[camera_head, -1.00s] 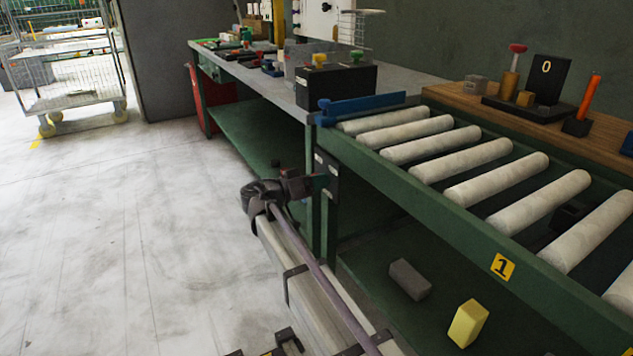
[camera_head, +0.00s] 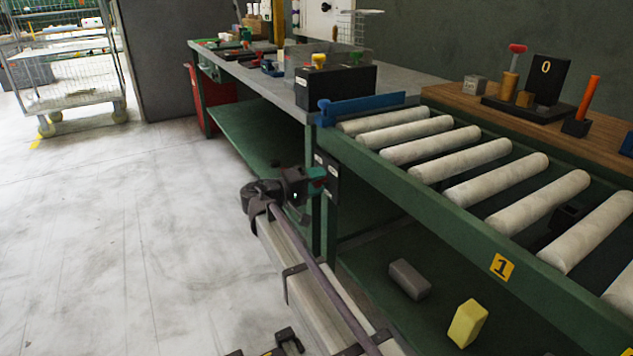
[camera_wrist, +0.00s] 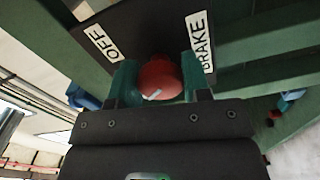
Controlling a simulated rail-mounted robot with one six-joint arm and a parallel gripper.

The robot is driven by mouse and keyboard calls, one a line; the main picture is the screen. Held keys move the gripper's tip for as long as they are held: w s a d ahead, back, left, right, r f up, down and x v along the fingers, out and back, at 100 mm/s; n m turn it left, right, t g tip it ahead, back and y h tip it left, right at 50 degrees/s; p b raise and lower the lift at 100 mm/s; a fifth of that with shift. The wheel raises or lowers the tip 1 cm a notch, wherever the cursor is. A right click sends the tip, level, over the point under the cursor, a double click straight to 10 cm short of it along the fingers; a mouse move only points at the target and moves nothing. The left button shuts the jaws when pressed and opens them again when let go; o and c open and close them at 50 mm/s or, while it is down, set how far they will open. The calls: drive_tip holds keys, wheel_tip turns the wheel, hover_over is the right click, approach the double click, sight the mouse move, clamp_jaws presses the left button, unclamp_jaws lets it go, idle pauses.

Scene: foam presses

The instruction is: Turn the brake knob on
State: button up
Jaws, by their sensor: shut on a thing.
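The brake knob (camera_wrist: 160,76) is red with a short white mark, and sits on a dark plate (camera_wrist: 150,22) in the wrist view. White labels reading OFF (camera_wrist: 103,42) and BRAKE (camera_wrist: 199,42) are on the plate, to the upper left and upper right of the knob. My gripper (camera_wrist: 160,82) has its teal fingers on both sides of the knob and is shut on it. In the head view my gripper (camera_head: 318,180) reaches the dark plate (camera_head: 333,180) on the conveyor's green leg; the knob is hidden there.
The roller conveyor (camera_head: 430,205) stands above and right of the plate. A green bench (camera_head: 250,85) with several items runs to the back. A grey block (camera_head: 409,279) and a yellow block (camera_head: 467,323) lie on the lower shelf.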

drive_tip(key=shift+n, duration=1.1)
drive_tip(key=o, duration=0.9)
drive_tip(key=v, duration=1.1)
drive_tip(key=shift+w, duration=0.1)
